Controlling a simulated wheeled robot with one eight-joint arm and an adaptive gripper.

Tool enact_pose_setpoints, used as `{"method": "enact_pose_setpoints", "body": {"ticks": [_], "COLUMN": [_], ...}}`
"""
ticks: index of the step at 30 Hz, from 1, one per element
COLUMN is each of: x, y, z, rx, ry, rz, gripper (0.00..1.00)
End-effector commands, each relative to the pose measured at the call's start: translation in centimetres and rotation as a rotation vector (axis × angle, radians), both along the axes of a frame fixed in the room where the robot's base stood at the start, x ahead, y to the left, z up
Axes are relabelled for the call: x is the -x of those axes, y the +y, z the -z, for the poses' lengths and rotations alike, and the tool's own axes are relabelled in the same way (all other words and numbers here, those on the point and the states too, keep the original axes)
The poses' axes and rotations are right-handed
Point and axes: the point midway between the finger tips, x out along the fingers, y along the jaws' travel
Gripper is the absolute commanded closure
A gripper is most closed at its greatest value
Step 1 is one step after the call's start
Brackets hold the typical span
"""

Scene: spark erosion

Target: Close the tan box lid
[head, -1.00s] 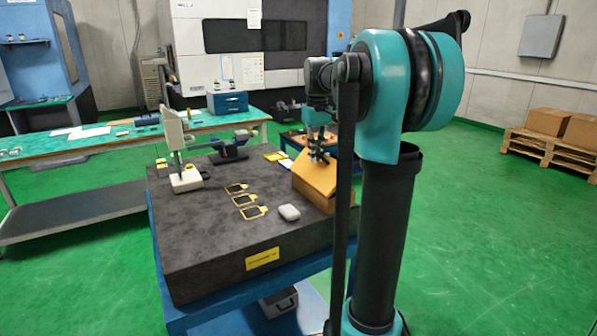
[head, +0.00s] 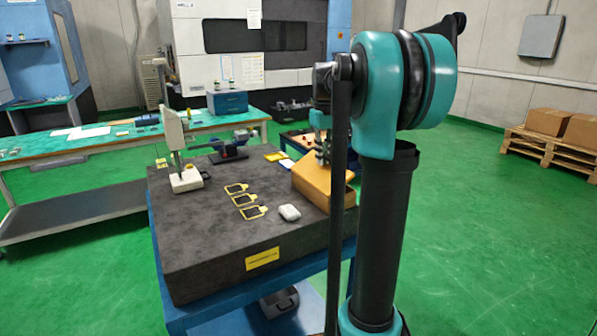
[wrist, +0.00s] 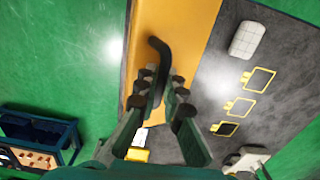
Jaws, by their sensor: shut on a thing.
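The tan box (head: 313,194) stands at the right end of the dark stone table. Its tan lid (wrist: 185,35) fills the middle of the wrist view, with a dark bent handle (wrist: 158,50) on it. My gripper (wrist: 162,86) is shut on this handle, with a finger on either side of it. In the head view my gripper (head: 323,152) is at the top of the box, partly hidden by my arm. My arm also covers part of the box, so I cannot tell the lid's exact angle.
A pale rounded object (head: 290,212) lies left of the box, near several yellow-outlined marks (head: 246,200). A white stand (head: 186,178) is at the table's far left. The stone table (head: 215,235) is clear in front. A blue trolley (wrist: 40,138) shows in the wrist view.

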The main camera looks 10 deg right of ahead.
Motion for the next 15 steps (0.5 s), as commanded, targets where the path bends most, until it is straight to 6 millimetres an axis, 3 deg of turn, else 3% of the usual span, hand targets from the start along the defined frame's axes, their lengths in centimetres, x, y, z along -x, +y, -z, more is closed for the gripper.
{"method": "enact_pose_setpoints", "body": {"ticks": [15], "x": [-0.21], "y": [-0.67], "z": [0.36], "rx": [0.002], "ry": [-0.002], "rz": [0.002], "gripper": [1.0]}}
